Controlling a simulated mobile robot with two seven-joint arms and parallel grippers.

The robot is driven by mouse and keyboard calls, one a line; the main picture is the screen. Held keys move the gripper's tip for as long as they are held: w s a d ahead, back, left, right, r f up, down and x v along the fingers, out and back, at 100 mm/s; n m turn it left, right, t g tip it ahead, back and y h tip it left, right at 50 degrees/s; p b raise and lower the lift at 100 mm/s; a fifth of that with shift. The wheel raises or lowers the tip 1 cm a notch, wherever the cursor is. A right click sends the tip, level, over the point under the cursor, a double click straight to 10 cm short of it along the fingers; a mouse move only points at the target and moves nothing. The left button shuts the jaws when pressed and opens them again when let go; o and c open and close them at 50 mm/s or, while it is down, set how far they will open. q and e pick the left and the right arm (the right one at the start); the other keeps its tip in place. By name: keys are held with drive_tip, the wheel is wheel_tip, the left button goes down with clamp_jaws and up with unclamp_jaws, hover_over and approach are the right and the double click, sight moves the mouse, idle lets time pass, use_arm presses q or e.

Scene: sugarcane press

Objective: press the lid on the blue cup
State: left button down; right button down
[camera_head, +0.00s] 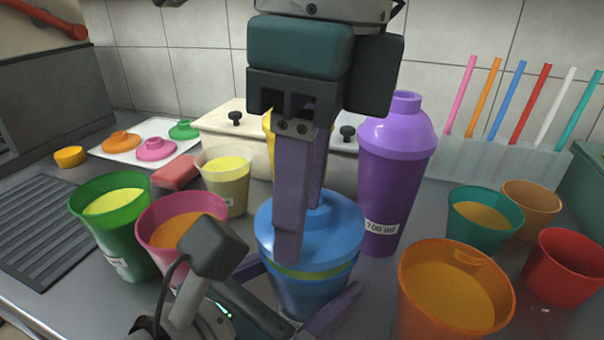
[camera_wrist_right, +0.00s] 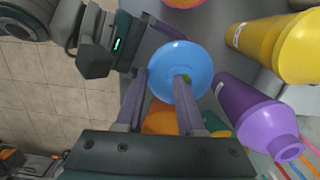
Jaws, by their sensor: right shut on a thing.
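The blue cup (camera_head: 310,296) stands upright at the front middle of the counter. The blue lid (camera_head: 338,228), with a raised middle, is over its mouth; a green-yellow band shows between lid and cup. My right gripper (camera_head: 292,250) comes down from above, shut on the lid, its near finger hiding part of the raised middle. In the right wrist view the lid (camera_wrist_right: 172,62) is a round disc at the fingers. My left gripper (camera_head: 295,290) reaches in low from the left, with fingers on both sides of the cup; whether they clamp it is unclear.
A purple 700 ml shaker (camera_head: 398,150) stands close behind right. An orange cup (camera_head: 455,290) is at right, pink (camera_head: 180,225) and green (camera_head: 115,220) cups at left. Teal (camera_head: 485,213) and red (camera_head: 562,268) cups stand farther right. A straw rack (camera_head: 500,155) is behind.

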drive_tip(key=shift+f, duration=0.3)
drive_tip(key=shift+f, duration=0.7)
idle(0.3)
drive_tip(key=shift+c, duration=2.2)
unclamp_jaws()
wheel_tip(320, 180, up, 12)
drive_tip(key=d, duration=0.1)
use_arm(q)
unclamp_jaws()
